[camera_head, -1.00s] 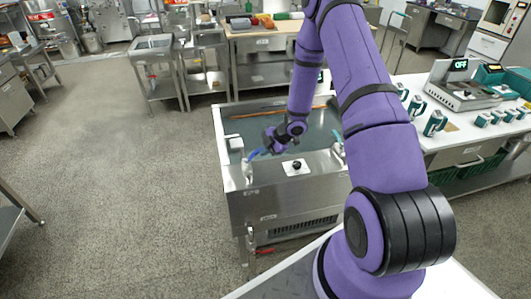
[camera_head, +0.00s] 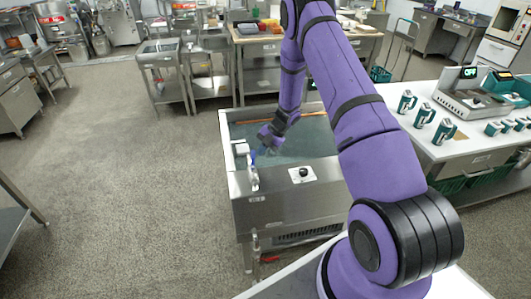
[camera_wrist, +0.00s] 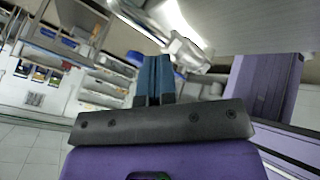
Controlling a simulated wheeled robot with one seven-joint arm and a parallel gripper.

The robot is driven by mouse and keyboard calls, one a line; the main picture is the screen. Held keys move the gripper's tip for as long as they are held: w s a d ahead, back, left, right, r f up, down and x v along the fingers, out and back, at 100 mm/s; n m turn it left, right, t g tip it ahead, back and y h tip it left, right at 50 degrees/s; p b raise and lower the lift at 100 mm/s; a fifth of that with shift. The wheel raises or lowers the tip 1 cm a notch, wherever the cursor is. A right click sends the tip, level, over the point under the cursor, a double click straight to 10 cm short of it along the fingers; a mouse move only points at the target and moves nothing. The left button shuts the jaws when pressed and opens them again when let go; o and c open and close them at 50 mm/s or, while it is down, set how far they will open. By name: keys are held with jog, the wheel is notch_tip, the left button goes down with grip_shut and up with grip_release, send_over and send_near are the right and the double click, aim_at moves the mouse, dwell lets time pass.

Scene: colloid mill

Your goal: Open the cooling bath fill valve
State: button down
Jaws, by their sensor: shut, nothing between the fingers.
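The cooling bath (camera_head: 240,215) is a steel tank of water in the middle of the head view. The fill valve (camera_head: 253,180) stands on its front left rim. Its small blue handle (camera_head: 252,156) looks roughly in line with the valve body, pointing away from the front. My gripper (camera_head: 266,150) is over the bath, just behind and right of the handle; whether they touch I cannot tell. In the wrist view my gripper's blue-tipped fingers (camera_wrist: 153,62) are together with nothing between them. A blurred shiny metal fitting (camera_wrist: 180,45) shows beyond them.
A black knob (camera_head: 303,172) sits on the bath's front ledge. A red-handled valve (camera_head: 268,259) is low at the front. A white bench (camera_head: 460,150) with cups and a device stands right.

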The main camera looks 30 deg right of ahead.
jog(key=shift+w+a+n+g, duration=0.35)
jog(key=shift+n+g, duration=0.1)
jog(key=shift+n, duration=0.25)
jog(key=shift+w+a+n+g, duration=0.35)
jog(key=shift+n+g, duration=0.1)
jog(key=shift+n, duration=0.25)
jog(key=shift+a, duration=0.1)
